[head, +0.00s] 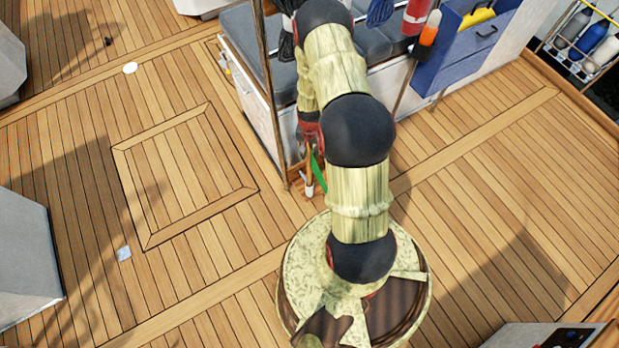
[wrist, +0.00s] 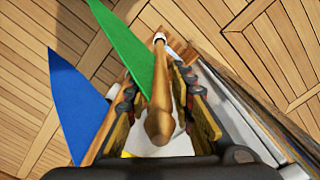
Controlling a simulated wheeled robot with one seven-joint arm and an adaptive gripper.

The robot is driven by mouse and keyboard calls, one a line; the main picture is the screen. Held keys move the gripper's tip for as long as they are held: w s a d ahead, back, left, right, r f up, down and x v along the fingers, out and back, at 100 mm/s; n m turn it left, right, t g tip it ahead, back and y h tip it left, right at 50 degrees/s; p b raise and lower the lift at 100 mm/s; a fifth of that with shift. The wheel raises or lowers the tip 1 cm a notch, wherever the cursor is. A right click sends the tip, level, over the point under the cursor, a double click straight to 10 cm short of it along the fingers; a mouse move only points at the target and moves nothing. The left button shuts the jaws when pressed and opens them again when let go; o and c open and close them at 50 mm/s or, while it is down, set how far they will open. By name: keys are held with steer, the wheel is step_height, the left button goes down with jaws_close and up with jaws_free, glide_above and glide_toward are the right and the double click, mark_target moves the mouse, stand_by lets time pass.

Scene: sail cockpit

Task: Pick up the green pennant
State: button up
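The green pennant (wrist: 128,48) is a green triangle on a wooden stick with a rounded knob and a pale far tip. In the head view the green pennant (head: 319,173) shows as a small strip beside the bench's front corner. My gripper (wrist: 162,88) is open in the wrist view, with the stick between its fingers and a gap on each side. In the head view my gripper (head: 309,138) is mostly hidden by my arm. A blue pennant (wrist: 75,100) is left of the green one; its stick is largely hidden behind my left finger.
A grey-cushioned bench (head: 250,42) stands behind my arm, with a wooden post (head: 268,90) at its corner. A blue box (head: 470,45) and an orange-topped cylinder (head: 430,28) are at upper right. The plank deck (head: 70,170) to the left is mostly free.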

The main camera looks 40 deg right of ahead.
jaws_close()
steer(key=shift+r, duration=0.1)
stand_by(0.7)
